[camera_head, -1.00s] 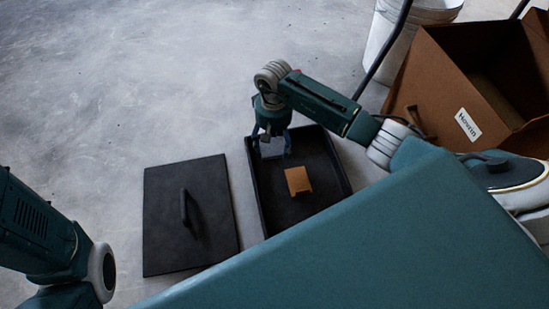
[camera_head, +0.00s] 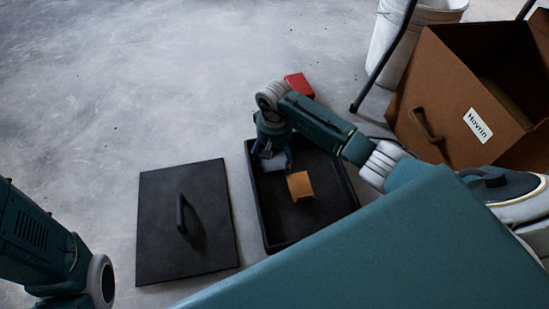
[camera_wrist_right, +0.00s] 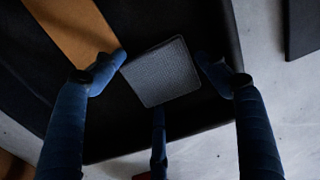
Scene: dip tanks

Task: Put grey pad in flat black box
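The flat black box (camera_head: 327,222) is an open, shallow tray on the floor. A tan block (camera_head: 300,186) lies inside it; it also shows in the right wrist view (camera_wrist_right: 75,25). My right gripper (camera_head: 273,158) points down into the far left part of the box. The grey pad (camera_head: 274,163) is at its fingertips. In the right wrist view the pad (camera_wrist_right: 162,73) lies turned between the spread fingers (camera_wrist_right: 160,62), with a gap at the right finger. The pad appears to be on the box floor, though exact contact is hard to see. My left gripper is out of view.
A flat black lid (camera_head: 210,235) with a handle lies left of the box. A red object (camera_head: 298,86) sits behind my right arm. A brown box labelled Hovrin (camera_head: 450,100) and a white bucket (camera_head: 385,45) stand at the right. The floor at the upper left is clear.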

